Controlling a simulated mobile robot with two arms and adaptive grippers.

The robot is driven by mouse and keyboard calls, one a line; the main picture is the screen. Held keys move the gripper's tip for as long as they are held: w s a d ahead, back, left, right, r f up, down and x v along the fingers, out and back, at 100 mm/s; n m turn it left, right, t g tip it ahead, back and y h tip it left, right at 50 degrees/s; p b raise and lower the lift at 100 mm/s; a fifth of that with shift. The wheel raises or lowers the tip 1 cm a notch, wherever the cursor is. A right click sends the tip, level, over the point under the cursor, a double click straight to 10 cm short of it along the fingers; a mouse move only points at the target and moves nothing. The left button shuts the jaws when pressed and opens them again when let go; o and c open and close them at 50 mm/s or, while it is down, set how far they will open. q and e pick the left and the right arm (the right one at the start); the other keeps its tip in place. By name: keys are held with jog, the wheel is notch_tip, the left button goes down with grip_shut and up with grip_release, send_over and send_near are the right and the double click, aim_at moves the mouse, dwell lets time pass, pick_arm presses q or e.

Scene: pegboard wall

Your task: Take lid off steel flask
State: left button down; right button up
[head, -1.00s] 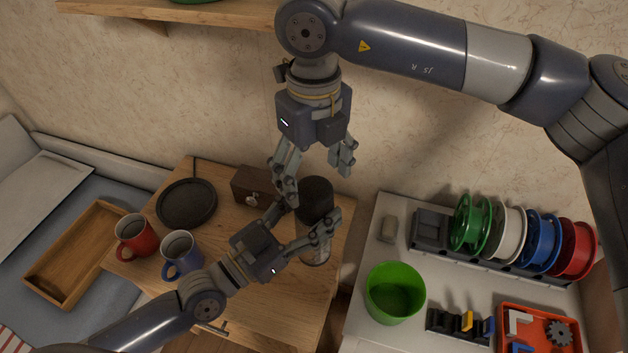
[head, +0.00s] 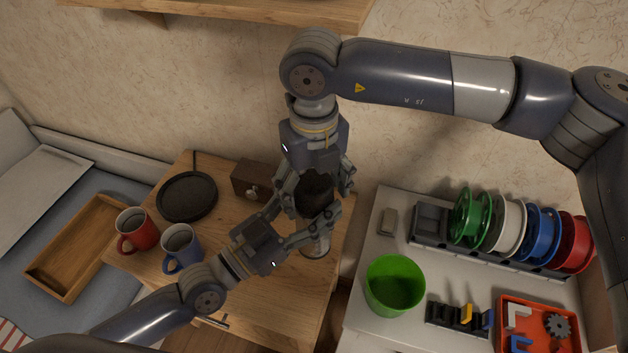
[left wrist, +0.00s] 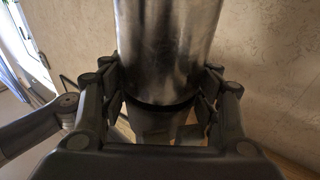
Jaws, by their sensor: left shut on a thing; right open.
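The steel flask (head: 317,246) stands upright on the wooden cabinet top, with its black lid (head: 317,190) uppermost. My left gripper (head: 310,217) is shut on the flask's body from the front left. The shiny steel body (left wrist: 168,40) fills the top middle of the left wrist view, between the left gripper's fingers (left wrist: 160,100). My right gripper (head: 316,182) comes down from above and is open, with its fingers on either side of the lid. The fingers partly hide the lid and the upper flask, so I cannot tell whether they touch the lid.
A brown box (head: 252,181), a black round dish (head: 187,197), a red mug (head: 137,231) and a blue mug (head: 181,248) share the wooden top (head: 285,305). A green bucket (head: 394,286) and several spools stand on the white table (head: 372,325) to the right.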

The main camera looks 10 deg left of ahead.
jog(key=c, duration=1.1)
jog(key=shift+n, duration=1.7)
jog(key=o, duration=1.2)
jog(key=shift+c, duration=0.2)
jog(key=shift+r, duration=0.15)
